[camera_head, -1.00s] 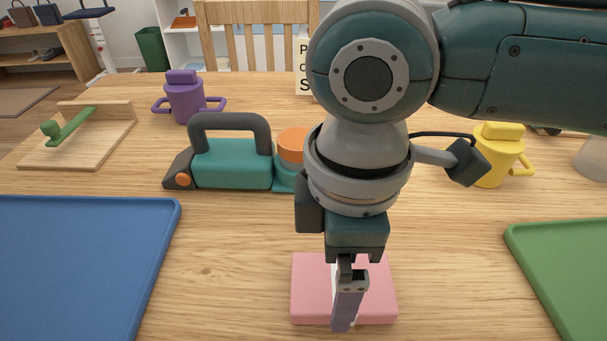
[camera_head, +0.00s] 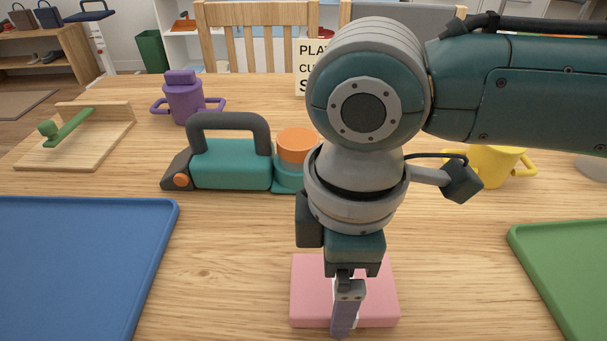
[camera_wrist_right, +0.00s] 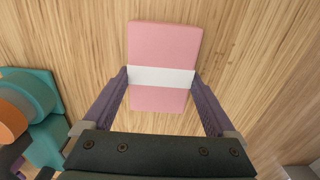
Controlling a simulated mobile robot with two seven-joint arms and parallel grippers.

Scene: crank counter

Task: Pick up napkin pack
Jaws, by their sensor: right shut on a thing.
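The napkin pack is a flat pink block (camera_head: 312,290) with a white band, near the front middle of the wooden table in the head view. In the right wrist view the pack (camera_wrist_right: 164,48) lies between the two fingers, which touch its sides at the white band. My right gripper (camera_head: 345,325) points down over the pack and partly hides it; in the wrist view the gripper (camera_wrist_right: 161,76) is shut on the pack. I cannot see a clear gap between pack and table. My left gripper is not in view.
A blue tray (camera_head: 168,240) lies left and a green tray (camera_head: 525,245) right. Behind stand a teal toy with a dark handle (camera_head: 230,165), an orange-topped teal piece (camera_head: 296,147), a purple pot (camera_head: 185,103), a yellow pot (camera_head: 490,168) and a wooden board (camera_head: 95,145).

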